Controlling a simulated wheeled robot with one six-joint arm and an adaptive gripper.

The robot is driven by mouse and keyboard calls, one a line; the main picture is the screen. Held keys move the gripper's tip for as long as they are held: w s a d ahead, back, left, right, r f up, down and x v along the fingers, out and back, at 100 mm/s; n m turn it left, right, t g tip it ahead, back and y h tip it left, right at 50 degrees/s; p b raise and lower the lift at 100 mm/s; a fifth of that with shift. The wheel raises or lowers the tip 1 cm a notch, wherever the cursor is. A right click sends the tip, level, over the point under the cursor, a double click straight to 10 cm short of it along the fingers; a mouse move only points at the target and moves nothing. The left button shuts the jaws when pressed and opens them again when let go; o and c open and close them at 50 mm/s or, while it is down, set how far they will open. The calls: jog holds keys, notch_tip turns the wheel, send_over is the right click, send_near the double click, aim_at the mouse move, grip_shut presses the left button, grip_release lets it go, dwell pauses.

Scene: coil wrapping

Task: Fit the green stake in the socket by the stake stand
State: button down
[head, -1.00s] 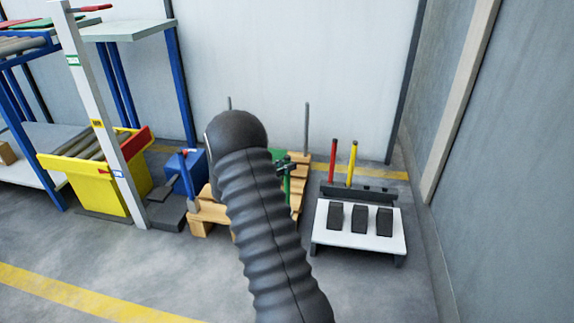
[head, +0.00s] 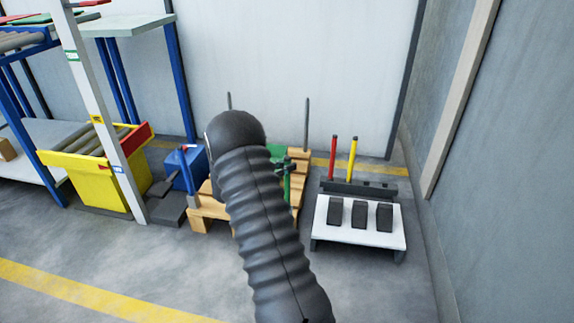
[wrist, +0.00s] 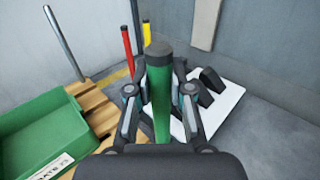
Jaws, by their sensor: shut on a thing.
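The green stake (wrist: 160,100) has a dark top and stands upright between the fingers of my gripper (wrist: 160,97), which is shut on it. In the head view, the green stake (head: 287,186) shows beside my arm, in front of the right side of the wooden pallet (head: 297,170). The stake stand (head: 358,188) is to the right and holds a red stake (head: 334,158) and a yellow stake (head: 351,160). I cannot make out the socket. The stake's lower end is hidden by my gripper in the wrist view, so I cannot tell whether it touches anything.
A white low table (head: 345,233) with black blocks stands before the stand. A green bin (wrist: 45,135) sits on the pallet. A blue post (head: 187,168) is at its left. Walls close off the back and right.

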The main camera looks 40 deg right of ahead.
jog(key=shift+f, duration=0.2)
jog(key=c, duration=1)
grip_release()
jog(key=shift+o, duration=0.2)
jog(key=a, duration=1.2)
jog(key=shift+w, duration=0.45)
